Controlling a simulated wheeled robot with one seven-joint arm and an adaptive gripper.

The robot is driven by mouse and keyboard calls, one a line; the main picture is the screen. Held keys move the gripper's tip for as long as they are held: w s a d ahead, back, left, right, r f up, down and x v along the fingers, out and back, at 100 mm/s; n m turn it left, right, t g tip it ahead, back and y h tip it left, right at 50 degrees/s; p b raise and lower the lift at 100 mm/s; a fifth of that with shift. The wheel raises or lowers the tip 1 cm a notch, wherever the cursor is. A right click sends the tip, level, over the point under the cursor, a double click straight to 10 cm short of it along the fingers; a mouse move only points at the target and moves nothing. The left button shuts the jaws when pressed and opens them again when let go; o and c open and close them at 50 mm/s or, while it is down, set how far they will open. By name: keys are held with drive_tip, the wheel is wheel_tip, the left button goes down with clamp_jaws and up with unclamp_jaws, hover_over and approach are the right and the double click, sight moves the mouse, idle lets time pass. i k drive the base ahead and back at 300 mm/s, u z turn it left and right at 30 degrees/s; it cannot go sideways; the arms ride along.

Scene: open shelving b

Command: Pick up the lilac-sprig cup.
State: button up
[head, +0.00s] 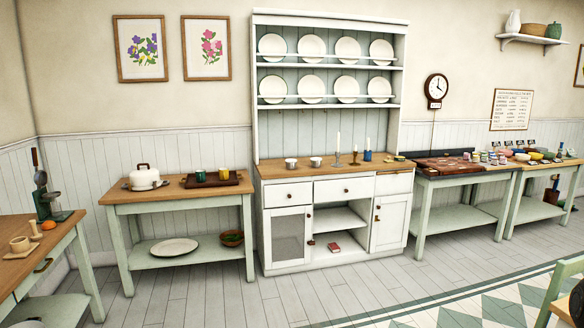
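Two small pale cups stand on the wooden counter of the white hutch (345,217). One is the left pale cup (291,164) and the other is the right pale cup (315,162). They are apart from each other and too small for me to make out a lilac sprig on either. A green cup (200,176) and a yellow cup (223,174) stand on a dark tray (233,180) on the side table to the left. My gripper is not in view.
Candlesticks (338,158) and a blue cup (367,155) stand right of the pale cups. A white lidded pot (144,178) is on the side table (172,194). A green chair (562,290) is at lower right. The floor (240,298) before the hutch is clear.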

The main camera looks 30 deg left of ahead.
sight(291, 164)
drive_tip(key=u, duration=0.15)
drive_tip(key=i, duration=0.3)
drive_tip(key=u, duration=1.05)
drive_tip(key=i, duration=1.35)
drive_tip(key=u, duration=1)
drive_tip(key=i, duration=1.7)
drive_tip(key=z, duration=0.5)
drive_tip(key=i, duration=1.65)
drive_tip(key=z, duration=0.65)
